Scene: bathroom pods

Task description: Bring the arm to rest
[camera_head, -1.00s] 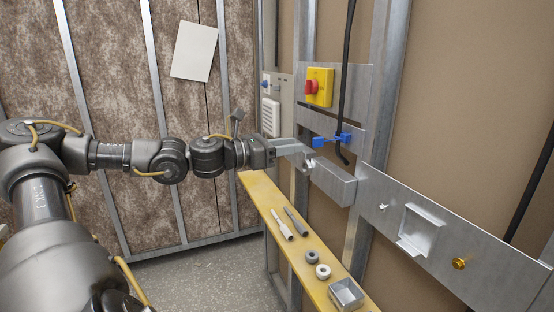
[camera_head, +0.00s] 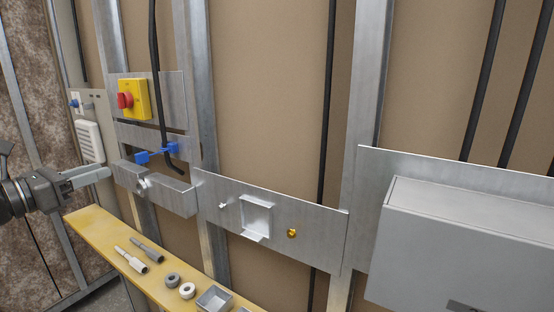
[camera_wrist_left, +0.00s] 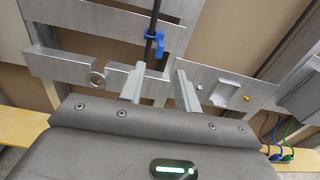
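My left gripper (camera_head: 108,172) comes in from the left in the head view. Most of the left arm is outside the head view. My right gripper is not in view.
A yellow switch with red knob (camera_head: 130,100), a blue clip with black cable (camera_head: 157,152) and a large grey cabinet (camera_head: 460,250) are on the wall.

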